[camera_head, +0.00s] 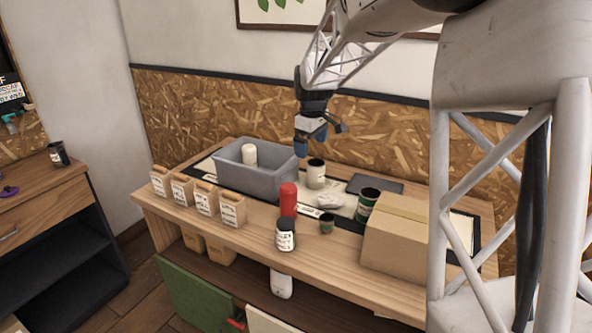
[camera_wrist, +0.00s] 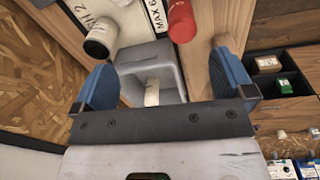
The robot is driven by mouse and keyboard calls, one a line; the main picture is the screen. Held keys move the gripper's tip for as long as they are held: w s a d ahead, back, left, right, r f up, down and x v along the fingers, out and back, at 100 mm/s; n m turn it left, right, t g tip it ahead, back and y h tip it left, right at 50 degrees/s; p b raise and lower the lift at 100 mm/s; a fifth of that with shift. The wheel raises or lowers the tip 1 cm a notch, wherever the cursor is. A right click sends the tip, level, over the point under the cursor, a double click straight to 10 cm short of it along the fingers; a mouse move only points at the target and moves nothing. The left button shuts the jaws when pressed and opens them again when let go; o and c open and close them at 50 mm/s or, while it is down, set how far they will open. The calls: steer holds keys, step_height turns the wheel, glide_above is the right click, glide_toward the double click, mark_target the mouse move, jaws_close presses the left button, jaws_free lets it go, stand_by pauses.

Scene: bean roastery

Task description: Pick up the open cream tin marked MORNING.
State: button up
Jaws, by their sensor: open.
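A cream tin (camera_head: 316,178) with a dark open mouth stands upright on the wooden counter, just right of the grey bin. Its marking is too small to read. A pale tin with a dark mouth (camera_wrist: 101,38), likely the same one, shows at the upper left of the wrist view. My gripper (camera_head: 312,141) hangs above the counter's back, higher than the cream tin and apart from it. In the wrist view its blue fingers (camera_wrist: 165,82) are spread wide with nothing held between them.
The grey bin (camera_head: 262,178) holds a cream cylinder (camera_head: 249,154). Several paper bags (camera_head: 205,200) line the front left.

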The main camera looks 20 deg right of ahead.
steer(key=w+d+f+n, duration=0.2)
steer(key=w+d+f, duration=0.25)
steer(key=w, duration=0.55)
steer(key=n+g, duration=0.1)
steer(key=n, duration=0.1)
glide_above(316, 169)
steer(key=w+d, duration=0.2)
steer(key=w, duration=0.1)
step_height(316, 169, down, 9)
steer(key=shift+w+a, duration=0.15)
steer(key=shift+a, duration=0.05)
steer(key=shift+f, duration=0.1)
steer(key=shift+f, duration=1.2)
steer(key=shift+f, duration=0.15)
steer(key=shift+a+f, duration=0.15)
steer(key=shift+f, duration=2.3)
steer(key=shift+c, duration=0.5)
